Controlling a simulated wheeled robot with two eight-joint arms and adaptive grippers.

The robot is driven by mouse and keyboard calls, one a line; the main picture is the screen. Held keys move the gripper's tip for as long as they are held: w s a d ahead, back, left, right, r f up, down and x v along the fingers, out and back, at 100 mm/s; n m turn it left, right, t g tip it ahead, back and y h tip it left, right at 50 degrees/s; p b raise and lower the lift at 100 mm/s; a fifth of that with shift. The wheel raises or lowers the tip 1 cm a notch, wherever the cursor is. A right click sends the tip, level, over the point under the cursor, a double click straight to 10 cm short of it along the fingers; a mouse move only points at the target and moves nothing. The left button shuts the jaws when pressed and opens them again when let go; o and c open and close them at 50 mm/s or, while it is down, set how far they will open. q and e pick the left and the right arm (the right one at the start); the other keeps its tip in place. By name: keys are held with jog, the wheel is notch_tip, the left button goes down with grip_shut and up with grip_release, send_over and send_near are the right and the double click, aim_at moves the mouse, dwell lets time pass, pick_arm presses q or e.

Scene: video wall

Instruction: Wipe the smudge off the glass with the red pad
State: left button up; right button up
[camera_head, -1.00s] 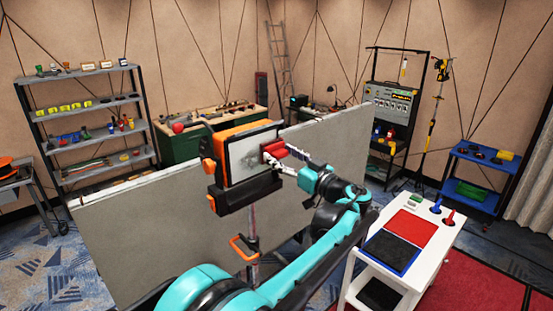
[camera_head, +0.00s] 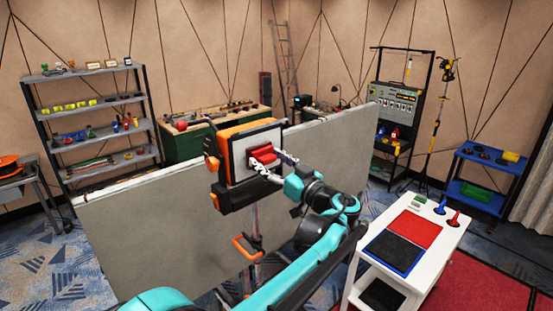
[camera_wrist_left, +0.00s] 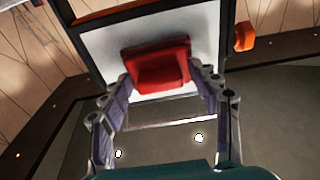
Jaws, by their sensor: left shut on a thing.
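The glass (camera_head: 243,146) is a pale panel in an orange and black frame, standing on a pole in front of the grey partition. The red pad (camera_head: 264,155) is at the middle of the glass, and it also shows in the left wrist view (camera_wrist_left: 160,66) in front of the pale panel (camera_wrist_left: 204,28). My left gripper (camera_head: 269,160) is shut on the red pad, with one finger on each side of it (camera_wrist_left: 161,80). Whether the pad touches the glass I cannot tell. No smudge stands out now; the pad hides part of the panel. My right gripper is out of view.
The grey partition (camera_head: 150,230) stands close behind the frame. An orange handle (camera_head: 247,248) sticks out from the pole. A white trolley (camera_head: 452,240) with red and black mats stands at the right. Shelves (camera_head: 95,104) and benches line the walls.

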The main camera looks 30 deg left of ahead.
pick_arm(q)
jog(key=shift+s+a, duration=0.4)
jog(key=shift+s, duration=0.45)
jog(key=shift+s, duration=0.1)
jog(key=shift+s+a, duration=0.35)
jog(key=shift+s, duration=0.5)
jog(key=shift+s+a, duration=0.35)
jog(key=shift+s, duration=0.45)
jog(key=shift+w+d, duration=0.75)
jog(key=shift+w, duration=1.05)
jog(key=shift+w+d, duration=0.75)
jog(key=shift+w, duration=1.1)
jog(key=shift+w+d, duration=0.75)
jog(key=shift+w, duration=1.05)
jog(key=shift+s+a+b, duration=0.1)
jog(key=shift+s+a, duration=0.65)
jog(key=shift+s, duration=1.1)
jog(key=shift+s+a+b, duration=0.1)
jog(key=shift+s+a, duration=0.65)
jog(key=shift+s, duration=1.05)
jog(key=shift+s+a+b, duration=0.1)
jog(key=shift+s+a, duration=0.65)
jog(key=shift+s, duration=1.1)
jog(key=shift+w, duration=0.1)
jog(key=shift+d, duration=0.1)
jog(key=shift+d, duration=0.15)
jog(key=shift+r+v, duration=0.15)
jog(key=shift+v, duration=1.25)
jog(key=shift+r+v, duration=0.2)
jog(key=shift+v, duration=1.15)
